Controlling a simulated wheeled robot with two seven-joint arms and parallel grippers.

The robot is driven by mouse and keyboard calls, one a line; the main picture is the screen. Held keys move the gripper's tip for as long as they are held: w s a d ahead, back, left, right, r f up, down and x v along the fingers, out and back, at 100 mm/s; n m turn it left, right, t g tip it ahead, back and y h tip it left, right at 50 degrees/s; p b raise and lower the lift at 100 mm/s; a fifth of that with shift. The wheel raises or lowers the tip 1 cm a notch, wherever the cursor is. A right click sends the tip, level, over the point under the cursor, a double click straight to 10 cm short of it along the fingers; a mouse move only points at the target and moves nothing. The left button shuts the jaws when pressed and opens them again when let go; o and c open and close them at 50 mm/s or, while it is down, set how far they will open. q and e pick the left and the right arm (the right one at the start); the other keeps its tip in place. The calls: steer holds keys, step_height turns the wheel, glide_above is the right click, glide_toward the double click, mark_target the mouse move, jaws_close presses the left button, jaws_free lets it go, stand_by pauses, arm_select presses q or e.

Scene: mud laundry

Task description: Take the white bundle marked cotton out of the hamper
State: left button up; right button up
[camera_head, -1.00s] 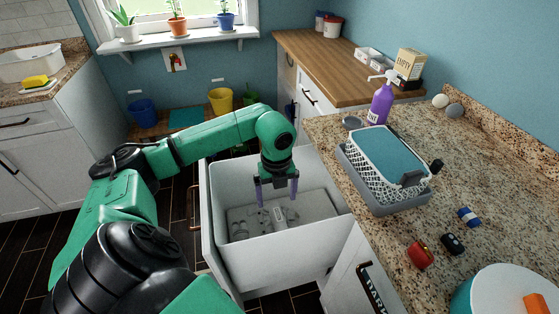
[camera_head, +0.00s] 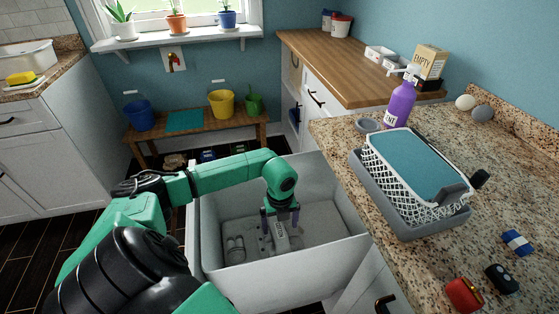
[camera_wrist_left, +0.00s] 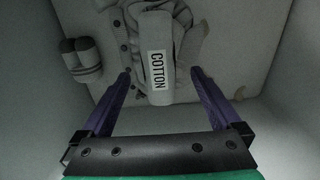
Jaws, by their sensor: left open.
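The hamper (camera_head: 335,262) is a white open bin that stands beside the granite counter. Inside it lies the white bundle (camera_head: 281,236), a rolled cloth with a label. In the left wrist view the bundle (camera_wrist_left: 155,85) lies lengthwise with the label COTTON facing up. My left gripper (camera_head: 281,217) points down inside the hamper, over the bundle. In the left wrist view its purple fingers (camera_wrist_left: 160,95) are spread wide, one on each side of the bundle, with gaps on both sides. Whether the fingertips reach down to its level I cannot tell. My right gripper is not in view.
A grey paired roll (camera_head: 235,248) lies left of the bundle in the hamper, with grey cloth (camera_wrist_left: 196,28) under the bundle. The hamper walls rise around my gripper. The granite counter (camera_head: 440,140) at the right holds a lattice basket (camera_head: 425,205) and a purple bottle (camera_head: 400,102).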

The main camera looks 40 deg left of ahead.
arm_select(q)
step_height(320, 180, down, 5)
steer(key=shift+a+r, duration=0.1)
steer(key=shift+r, duration=0.1)
jaws_close()
steer(key=shift+r, duration=0.2)
step_height(320, 180, up, 19)
step_height(320, 180, up, 35)
steer(key=p, duration=2.9)
glide_above(279, 230)
steer(key=shift+f, duration=0.1)
